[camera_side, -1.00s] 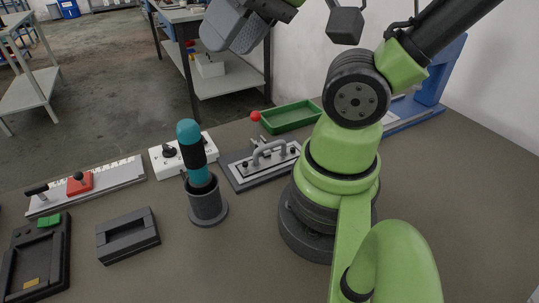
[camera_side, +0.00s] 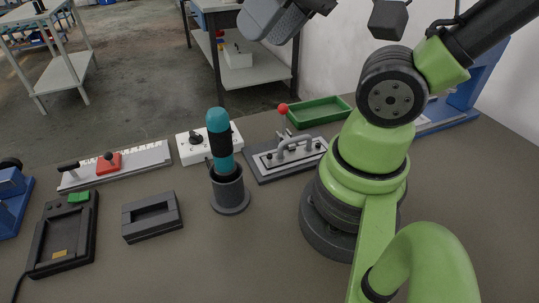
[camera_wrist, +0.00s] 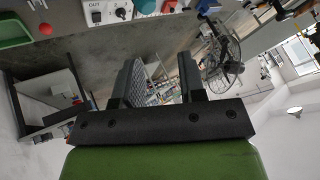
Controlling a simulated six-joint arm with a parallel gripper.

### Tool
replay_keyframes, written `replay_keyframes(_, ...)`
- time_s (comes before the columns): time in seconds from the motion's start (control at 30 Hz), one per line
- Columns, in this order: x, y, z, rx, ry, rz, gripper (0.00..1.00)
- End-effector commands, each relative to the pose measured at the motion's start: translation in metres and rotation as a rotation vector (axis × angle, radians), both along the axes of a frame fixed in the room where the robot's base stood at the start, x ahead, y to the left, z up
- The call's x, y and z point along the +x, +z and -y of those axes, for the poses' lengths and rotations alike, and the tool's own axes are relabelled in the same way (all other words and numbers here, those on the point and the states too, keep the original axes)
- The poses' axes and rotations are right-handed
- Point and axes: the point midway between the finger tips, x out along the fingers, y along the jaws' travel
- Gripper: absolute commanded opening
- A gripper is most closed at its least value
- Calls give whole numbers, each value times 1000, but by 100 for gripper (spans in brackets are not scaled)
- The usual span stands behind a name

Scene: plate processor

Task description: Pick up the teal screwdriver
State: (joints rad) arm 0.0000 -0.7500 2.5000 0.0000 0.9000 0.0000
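The teal screwdriver (camera_side: 217,121) stands upright in a dark grey round holder (camera_side: 229,191) near the middle of the bench in the side view. Its teal handle has a black band around the middle, and its lower end is hidden inside the holder. My gripper (camera_wrist: 160,76) is open in the wrist view, with two dark fingers apart and nothing between them. In the side view, part of my gripper (camera_side: 272,17) shows at the top edge, well above the screwdriver and apart from it. The screwdriver is not seen between the fingers in the wrist view.
A white box with a knob (camera_side: 194,148) stands close behind the holder. A lever-and-handle fixture (camera_side: 262,166) and green tray (camera_side: 318,112) lie to the right. A dark slotted block (camera_side: 151,229), black device (camera_side: 47,250) and long panel (camera_side: 140,165) lie left. Bare bench shows in front.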

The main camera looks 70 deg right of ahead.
Motion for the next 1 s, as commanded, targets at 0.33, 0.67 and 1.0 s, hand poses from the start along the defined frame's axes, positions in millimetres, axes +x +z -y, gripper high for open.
replay_keyframes(0.33,0,0,0,0,0,0,67)
replay_keyframes(0.67,18,-6,-2,-20,18,-145,67)
replay_keyframes(1.0,70,-47,-13,-142,40,-533,67)
